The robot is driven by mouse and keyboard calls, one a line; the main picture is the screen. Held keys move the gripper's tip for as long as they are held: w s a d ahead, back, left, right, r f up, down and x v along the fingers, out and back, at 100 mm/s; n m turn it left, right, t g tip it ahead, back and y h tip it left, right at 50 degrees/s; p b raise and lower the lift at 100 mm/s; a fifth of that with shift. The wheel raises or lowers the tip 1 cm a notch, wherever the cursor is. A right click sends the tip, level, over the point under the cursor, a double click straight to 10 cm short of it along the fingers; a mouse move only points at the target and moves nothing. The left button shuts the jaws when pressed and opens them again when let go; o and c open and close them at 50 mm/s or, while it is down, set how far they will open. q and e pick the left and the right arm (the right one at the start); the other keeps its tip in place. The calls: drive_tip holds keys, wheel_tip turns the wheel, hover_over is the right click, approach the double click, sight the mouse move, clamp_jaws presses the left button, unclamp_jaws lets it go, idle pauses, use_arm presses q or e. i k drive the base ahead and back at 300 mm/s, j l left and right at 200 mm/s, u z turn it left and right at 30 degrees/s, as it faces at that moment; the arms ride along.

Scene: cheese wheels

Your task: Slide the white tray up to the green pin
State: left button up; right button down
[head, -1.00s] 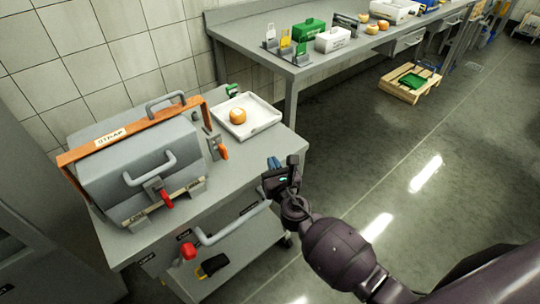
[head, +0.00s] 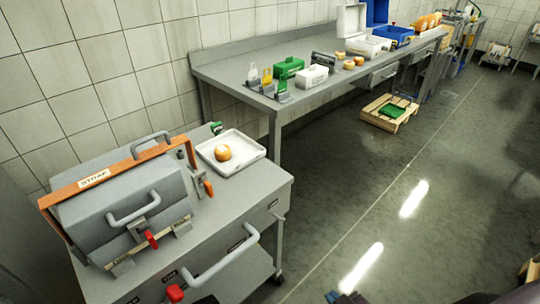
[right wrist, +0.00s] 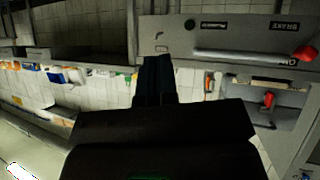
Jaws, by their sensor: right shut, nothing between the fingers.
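The white tray (head: 247,154) lies on the right part of the grey cart top in the head view, with an orange-tan cheese wheel (head: 223,153) in it. A small green thing, which looks like the green pin (head: 216,128), stands just behind the tray's back-left edge; I cannot tell whether they touch. My right gripper (head: 345,298) barely shows at the bottom edge of the head view, below and apart from the tray. In the right wrist view its dark fingers (right wrist: 154,75) are together and empty. My left gripper is not in view.
A grey lidded machine with an orange strap (head: 120,165) fills the cart's left side. An orange-handled clamp (head: 207,187) stands left of the tray. A grey handle with a red knob (head: 175,293) juts from the cart front.

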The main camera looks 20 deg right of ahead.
sight(245, 151)
drive_tip(key=k+j+u, duration=0.2)
drive_tip(key=k, duration=0.4)
drive_tip(key=l+u, duration=0.15)
drive_tip(key=u, duration=1.25)
drive_tip(key=l+u, duration=0.1)
drive_tip(key=l, duration=0.3)
drive_tip(key=k+l+u, duration=0.1)
drive_tip(key=l, duration=0.25)
drive_tip(key=k+l, duration=0.1)
drive_tip(key=l, duration=0.35)
drive_tip(key=k+l, duration=0.1)
drive_tip(key=l, duration=0.35)
drive_tip(key=k+l, duration=0.1)
drive_tip(key=l, duration=0.3)
drive_tip(key=k+l, duration=0.1)
drive_tip(key=l, duration=0.35)
drive_tip(key=k+l, duration=0.1)
drive_tip(key=l, duration=0.35)
drive_tip(key=k+l, duration=0.1)
drive_tip(key=l, duration=0.35)
